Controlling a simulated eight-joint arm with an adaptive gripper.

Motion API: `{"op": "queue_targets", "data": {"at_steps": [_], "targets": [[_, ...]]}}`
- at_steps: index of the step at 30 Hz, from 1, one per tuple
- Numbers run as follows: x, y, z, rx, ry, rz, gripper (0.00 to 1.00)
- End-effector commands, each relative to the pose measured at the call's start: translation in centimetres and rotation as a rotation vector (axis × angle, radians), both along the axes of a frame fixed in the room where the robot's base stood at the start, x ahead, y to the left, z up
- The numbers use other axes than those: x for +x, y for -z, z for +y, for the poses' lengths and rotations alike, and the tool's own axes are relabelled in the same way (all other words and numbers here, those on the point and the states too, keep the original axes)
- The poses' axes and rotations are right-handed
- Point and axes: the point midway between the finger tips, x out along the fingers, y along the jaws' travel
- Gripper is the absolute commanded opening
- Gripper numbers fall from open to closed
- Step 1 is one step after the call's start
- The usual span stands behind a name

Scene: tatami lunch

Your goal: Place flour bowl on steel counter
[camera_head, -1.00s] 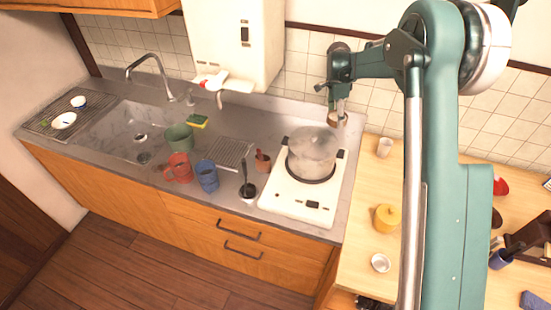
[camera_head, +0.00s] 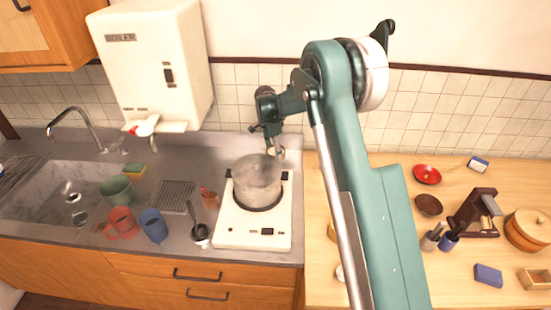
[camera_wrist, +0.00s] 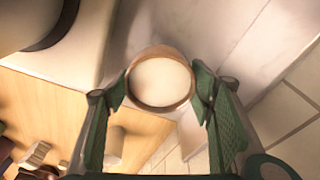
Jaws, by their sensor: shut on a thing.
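The flour bowl (camera_wrist: 162,82) is a small round bowl with a brown rim and pale flour inside. In the wrist view it sits between the two green fingers of my gripper (camera_wrist: 160,88), which is shut on its sides. In the head view my gripper (camera_head: 273,146) is behind and slightly right of the steel pot, near the back wall; the bowl is small and partly hidden there. The steel counter (camera_head: 182,245) runs left from the stove and around the sink. Whether the bowl touches a surface I cannot tell.
The steel pot (camera_head: 257,182) stands on the white stove (camera_head: 253,233). A ladle holder (camera_head: 201,236), a blue mug (camera_head: 153,225), a red mug (camera_head: 122,223) and a green bowl (camera_head: 116,191) stand left of it. The wooden table (camera_head: 445,270) is at the right.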

Motion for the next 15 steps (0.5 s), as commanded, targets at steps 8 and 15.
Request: {"op": "queue_targets", "data": {"at_steps": [8,15], "targets": [[0.0,1.6,0.0,0.0,0.0,0.0,0.36],[0.0,3.6,0.0,0.0,0.0,0.0,0.36]]}}
